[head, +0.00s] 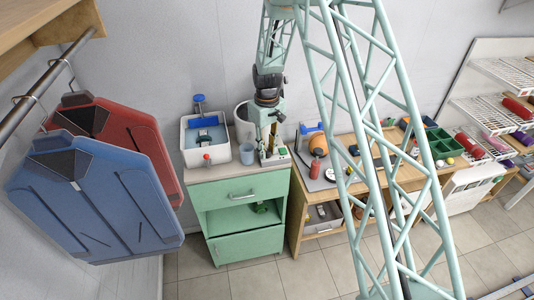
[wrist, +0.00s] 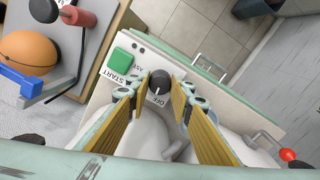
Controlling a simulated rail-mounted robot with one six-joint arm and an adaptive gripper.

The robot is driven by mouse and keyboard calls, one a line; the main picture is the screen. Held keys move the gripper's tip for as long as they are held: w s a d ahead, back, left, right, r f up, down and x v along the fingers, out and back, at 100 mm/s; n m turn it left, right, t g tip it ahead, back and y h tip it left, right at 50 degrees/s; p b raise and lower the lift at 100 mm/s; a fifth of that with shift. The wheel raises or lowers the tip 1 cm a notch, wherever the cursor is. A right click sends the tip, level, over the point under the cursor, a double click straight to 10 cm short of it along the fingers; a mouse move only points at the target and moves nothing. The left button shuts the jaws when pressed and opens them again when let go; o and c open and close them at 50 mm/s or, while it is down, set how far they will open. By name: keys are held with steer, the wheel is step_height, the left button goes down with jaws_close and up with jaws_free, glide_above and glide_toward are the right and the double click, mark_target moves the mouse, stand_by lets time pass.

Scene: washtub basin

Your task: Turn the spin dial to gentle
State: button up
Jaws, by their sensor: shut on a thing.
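The spin dial is a small dark round knob (wrist: 158,82) on a pale control panel (wrist: 142,58) in the wrist view. An OFF label lies just below it, and a green START button (wrist: 119,61) is to its left. My gripper (wrist: 159,91) has its two yellow-padded fingers on either side of the knob, shut on it. The fingers hide parts of the panel, and I see no gentle label; the knob's exact setting is hard to tell. In the head view my gripper (head: 269,148) points down at the panel on the green cabinet's right side.
A white basin (head: 189,160) with a blue tap (head: 200,103) and a red-knobbed lever (head: 207,157) stands left of the panel on the green cabinet (head: 243,185). A workbench (head: 335,188) with an orange ball (head: 318,145) is close on the right. Blue and red panels hang at left.

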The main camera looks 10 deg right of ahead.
mark_target(267, 151)
steer(key=m+b, duration=0.2)
steer(key=m, duration=0.2)
steer(key=shift+m+b, duration=0.3)
steer(key=shift+b, duration=0.05)
steer(key=shift+m+b, duration=0.6)
steer(key=shift+m, duration=0.8)
steer(key=o, duration=0.8)
steer(key=shift+o, duration=0.2)
steer(key=shift+r, duration=0.2)
step_height(267, 151, up, 12)
steer(key=shift+f, duration=0.15)
